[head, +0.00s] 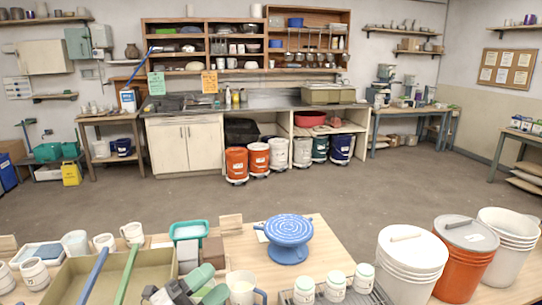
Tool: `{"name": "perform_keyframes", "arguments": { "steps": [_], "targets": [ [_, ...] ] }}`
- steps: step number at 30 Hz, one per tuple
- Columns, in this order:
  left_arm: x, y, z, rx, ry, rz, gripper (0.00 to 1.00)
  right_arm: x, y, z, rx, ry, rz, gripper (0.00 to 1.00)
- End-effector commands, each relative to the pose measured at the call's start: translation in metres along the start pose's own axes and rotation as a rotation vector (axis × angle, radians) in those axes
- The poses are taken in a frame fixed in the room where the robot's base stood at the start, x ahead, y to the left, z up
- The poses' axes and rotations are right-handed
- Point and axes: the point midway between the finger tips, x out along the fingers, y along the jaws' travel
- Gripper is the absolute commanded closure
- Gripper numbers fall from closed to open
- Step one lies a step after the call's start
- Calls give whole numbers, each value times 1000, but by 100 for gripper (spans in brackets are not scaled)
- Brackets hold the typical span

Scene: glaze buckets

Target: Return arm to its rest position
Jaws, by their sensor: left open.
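My left gripper (210,284) shows at the bottom of the head view, low over the near table. Its two green-tipped fingers are spread apart and nothing shows between them. A white mug (241,289) stands just to the right of the fingertips; I cannot tell whether they touch it. My right gripper is not in the view.
The near wooden table (330,250) carries a blue banding wheel (289,236), a tan tray (150,272), a teal tub (189,230) and several white jars (335,284). White (410,262) and orange (465,258) buckets stand at right. The floor (230,196) beyond is open.

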Motion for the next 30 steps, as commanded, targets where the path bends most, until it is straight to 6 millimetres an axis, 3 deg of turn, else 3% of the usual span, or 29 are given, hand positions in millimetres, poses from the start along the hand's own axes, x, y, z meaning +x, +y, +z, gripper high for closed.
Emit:
{"name": "perform_keyframes", "arguments": {
  "steps": [5,8,11,15,18,28,29,30],
  "targets": [
    [-53,8,36,-342,-504,-191,53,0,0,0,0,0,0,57],
    [-99,34,49,-534,-809,-198,53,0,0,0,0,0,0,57],
    [-150,69,47,-714,-1095,-140,53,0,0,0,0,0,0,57],
    [-204,109,24,-903,-1379,-8,53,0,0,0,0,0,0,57],
    [-233,129,3,-1004,-1520,92,53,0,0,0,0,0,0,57],
    [-299,163,-77,-1253,-1817,435,53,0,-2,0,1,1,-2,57],
    [-303,166,-82,-1268,-1834,464,53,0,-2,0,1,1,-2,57],
    [-303,178,-73,-1259,-1833,461,53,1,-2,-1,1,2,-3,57]
  ]
}}
